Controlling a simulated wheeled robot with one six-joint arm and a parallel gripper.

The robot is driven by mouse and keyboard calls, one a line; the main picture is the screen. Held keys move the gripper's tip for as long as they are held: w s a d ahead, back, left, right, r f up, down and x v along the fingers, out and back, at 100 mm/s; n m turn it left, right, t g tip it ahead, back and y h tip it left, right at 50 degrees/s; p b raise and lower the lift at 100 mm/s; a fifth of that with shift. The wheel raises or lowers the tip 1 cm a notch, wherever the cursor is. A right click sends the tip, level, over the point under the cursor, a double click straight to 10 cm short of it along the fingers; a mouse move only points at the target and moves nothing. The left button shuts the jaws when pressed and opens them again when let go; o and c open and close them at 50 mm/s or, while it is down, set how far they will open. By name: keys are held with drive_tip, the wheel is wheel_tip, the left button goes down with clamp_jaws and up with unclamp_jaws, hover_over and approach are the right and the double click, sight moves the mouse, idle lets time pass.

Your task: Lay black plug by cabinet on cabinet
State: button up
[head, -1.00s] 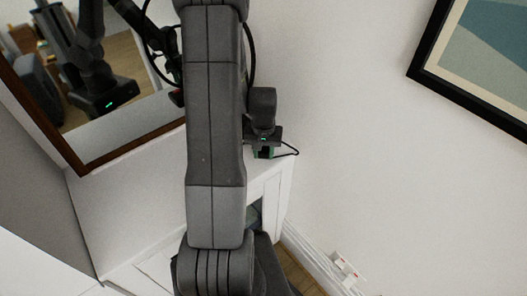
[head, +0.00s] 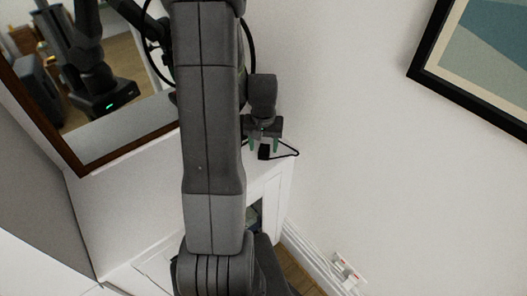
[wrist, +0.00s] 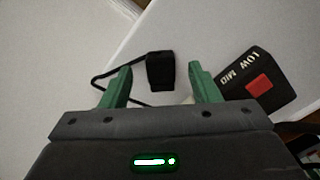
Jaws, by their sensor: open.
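The black plug (head: 264,152) lies on the white cabinet top (head: 267,172), close to its right edge. A thin black cable loops from it. In the wrist view the plug (wrist: 160,72) sits between and slightly beyond my two green fingertips, with a gap on each side. My gripper (head: 264,145) is open and just above the plug; it also shows at the bottom of the wrist view (wrist: 160,68). My arm hides much of the cabinet in the head view.
A black device marked LOW MID with a red square (wrist: 258,84) is close to my right finger in the wrist view. A wooden-framed mirror (head: 80,160) stands at the left. The wall is at the right, with a picture (head: 490,60) and a low socket (head: 347,270).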

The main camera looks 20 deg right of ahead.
sight(263, 154)
wheel_tip(263, 154, up, 8)
drive_tip(key=shift+o, duration=0.2)
drive_tip(key=shift+f, duration=0.1)
